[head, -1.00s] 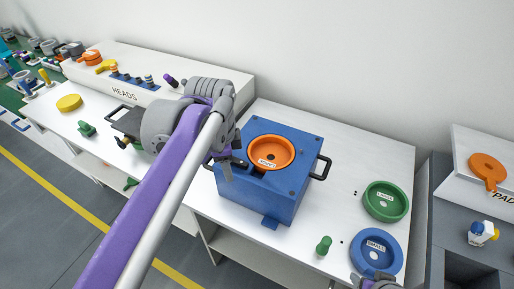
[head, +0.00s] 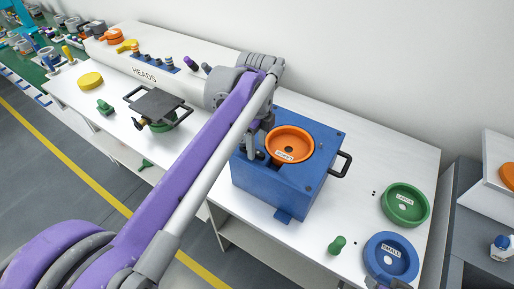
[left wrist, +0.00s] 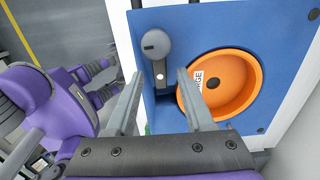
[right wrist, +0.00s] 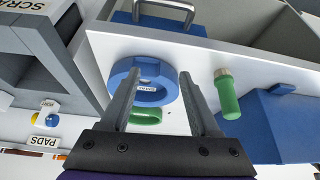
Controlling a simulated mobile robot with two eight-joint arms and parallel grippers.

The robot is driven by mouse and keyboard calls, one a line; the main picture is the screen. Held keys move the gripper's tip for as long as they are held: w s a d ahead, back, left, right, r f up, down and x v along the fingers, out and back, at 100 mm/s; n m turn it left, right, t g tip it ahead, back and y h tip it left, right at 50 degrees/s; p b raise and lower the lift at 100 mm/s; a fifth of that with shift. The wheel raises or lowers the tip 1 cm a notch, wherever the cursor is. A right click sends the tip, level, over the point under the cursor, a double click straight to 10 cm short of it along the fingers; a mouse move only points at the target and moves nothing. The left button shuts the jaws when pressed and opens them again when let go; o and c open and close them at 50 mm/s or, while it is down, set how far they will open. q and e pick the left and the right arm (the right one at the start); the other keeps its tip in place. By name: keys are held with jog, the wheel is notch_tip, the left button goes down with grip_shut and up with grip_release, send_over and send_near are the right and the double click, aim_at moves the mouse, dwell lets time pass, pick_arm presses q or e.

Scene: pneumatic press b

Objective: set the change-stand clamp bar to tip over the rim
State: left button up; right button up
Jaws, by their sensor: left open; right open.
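The blue change stand (head: 272,188) carries an orange cup (head: 289,146) with a round rim. In the left wrist view the grey clamp bar (left wrist: 157,46), with a rounded end, lies beside the orange cup (left wrist: 240,85), apart from its rim. My left gripper (left wrist: 159,76) is open, with its fingers to either side of the bar's lower part and no visible grip on it. In the head view this gripper (head: 258,140) is at the stand's left side and largely hides the bar. My right gripper (right wrist: 160,75) is open and empty, over a blue ring (right wrist: 137,92).
Green (head: 405,204) and blue (head: 390,258) dishes lie on the white table right of the stand, with a green knob (head: 337,244) near the front edge. A black handle (head: 343,164) juts from the stand's right side. The HEADS shelf (head: 150,72) is behind left.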

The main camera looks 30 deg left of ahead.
pick_arm(q)
jog(key=shift+f, duration=0.75)
grip_shut()
